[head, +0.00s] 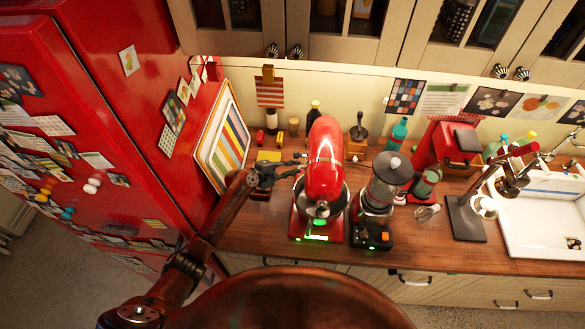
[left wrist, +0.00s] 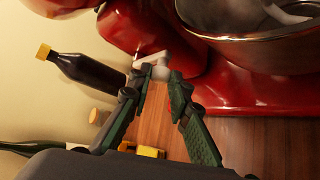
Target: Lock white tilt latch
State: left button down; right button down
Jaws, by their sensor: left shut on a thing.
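The red stand mixer (head: 325,165) stands on the wooden counter with its metal bowl under the head. The head looks roughly level, though its exact tilt is hard to tell. The white tilt latch (left wrist: 154,66) shows on the mixer's side in the left wrist view, at my fingertips. I cannot make it out in the head view. My left gripper (head: 288,170) reaches in from the left to the mixer's left side. In the left wrist view its fingers (left wrist: 153,87) are shut on the latch, one finger on each side. My right gripper is out of view.
A blender (head: 385,183) stands close to the mixer's right. A dark bottle with a yellow cap (left wrist: 85,75) stands behind my left gripper. The red fridge (head: 130,90) and a striped tray (head: 222,138) bound the left side. Cabinets (head: 340,40) hang above the counter.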

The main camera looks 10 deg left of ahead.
pick_arm(q)
jog(key=c, duration=1.8)
grip_release()
jog(key=v, duration=1.2)
